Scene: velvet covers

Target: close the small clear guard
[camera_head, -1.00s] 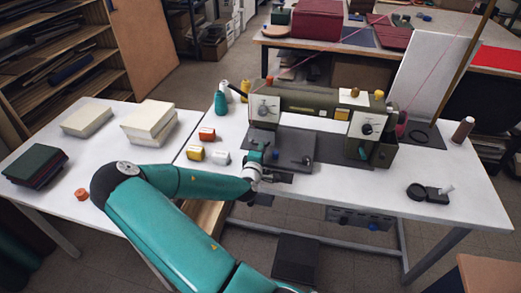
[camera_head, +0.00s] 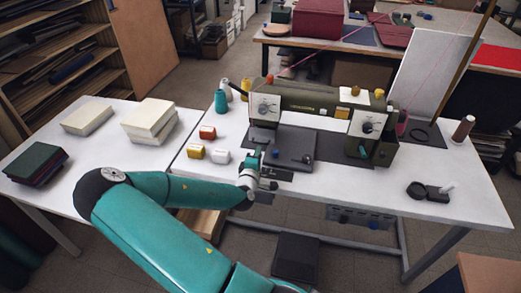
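The olive-green sewing machine (camera_head: 310,102) stands on the white table. I cannot make out the small clear guard; it is too small or hidden near the machine's left end. My gripper (camera_head: 261,164) is at the front left edge of the dark machine bed plate (camera_head: 299,149), below the machine's left head (camera_head: 265,108). My gripper is small here and partly hidden by its own wrist, so its finger opening does not show.
Cream books (camera_head: 149,119) are on the left table.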

